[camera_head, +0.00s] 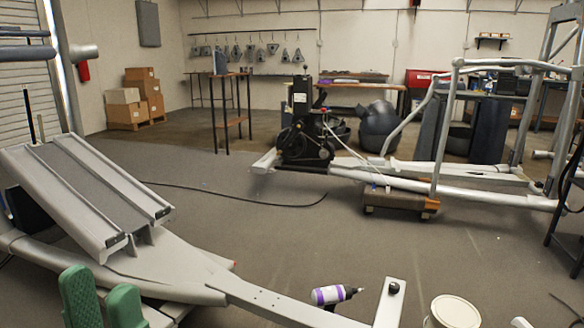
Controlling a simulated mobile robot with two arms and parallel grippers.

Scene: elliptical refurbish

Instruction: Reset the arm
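My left gripper (101,298) shows at the bottom left edge as two green fingers pointing up. The fingers stand apart with a narrow gap, and nothing shows between them. They are in front of the grey elliptical machine part (165,262) with its sloped twin-rail track (85,190). The rest of my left arm is below the picture. My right gripper is not in view.
A white bucket (454,312) stands at the bottom right. A second machine frame (450,185) on a low wooden dolly (395,202) fills the right. A black cable (250,201) crosses open floor.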

